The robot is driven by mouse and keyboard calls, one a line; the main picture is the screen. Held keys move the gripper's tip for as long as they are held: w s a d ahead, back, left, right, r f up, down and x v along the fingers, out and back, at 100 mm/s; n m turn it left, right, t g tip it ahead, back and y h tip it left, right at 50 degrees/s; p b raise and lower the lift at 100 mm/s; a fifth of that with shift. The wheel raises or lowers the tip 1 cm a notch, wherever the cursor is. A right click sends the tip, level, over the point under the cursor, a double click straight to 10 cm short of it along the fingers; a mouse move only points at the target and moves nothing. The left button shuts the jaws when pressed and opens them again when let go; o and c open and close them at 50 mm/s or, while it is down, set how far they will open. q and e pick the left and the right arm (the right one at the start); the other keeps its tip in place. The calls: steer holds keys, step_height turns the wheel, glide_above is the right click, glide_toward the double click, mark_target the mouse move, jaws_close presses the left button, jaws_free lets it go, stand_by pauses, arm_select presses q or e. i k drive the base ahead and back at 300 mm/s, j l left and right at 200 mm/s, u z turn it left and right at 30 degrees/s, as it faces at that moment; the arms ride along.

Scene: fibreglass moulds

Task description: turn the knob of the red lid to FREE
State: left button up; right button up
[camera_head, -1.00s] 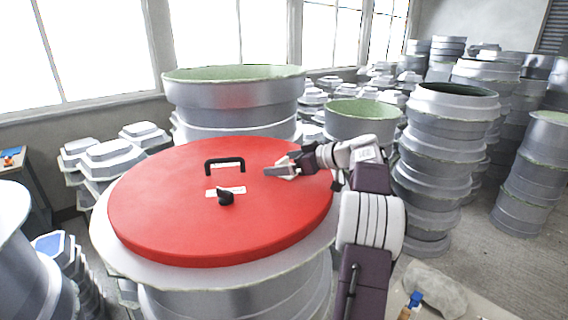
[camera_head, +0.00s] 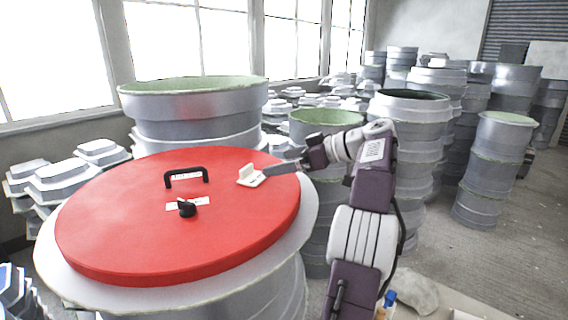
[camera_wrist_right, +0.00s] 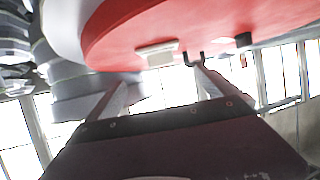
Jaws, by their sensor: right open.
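The red lid (camera_head: 110,225) lies on a wide grey mould in the head view. Its black knob (camera_head: 187,209) sits near the middle against a white label strip (camera_head: 172,205); the lettering is too small to read. A black handle (camera_head: 186,175) stands behind the knob. My right gripper (camera_head: 268,171) is open and empty at the lid's right rear edge, apart from the knob and beside a small white bracket (camera_head: 250,178) on the lid. In the right wrist view, the open fingers (camera_wrist_right: 160,80) point towards the lid (camera_wrist_right: 120,30), with the knob (camera_wrist_right: 243,39) beyond. My left gripper is out of view.
A large mould with a green rim (camera_head: 195,100) stands close behind the lid. Stacked grey moulds (camera_head: 405,130) stand behind and right of my right arm. More moulds (camera_head: 65,182) sit at the left. The space just above the lid is clear.

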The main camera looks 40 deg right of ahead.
mark_target(187, 208)
steer(key=k+l, duration=0.25)
steer(key=k, duration=0.2)
steer(key=k+l, duration=0.25)
steer(key=k, duration=0.25)
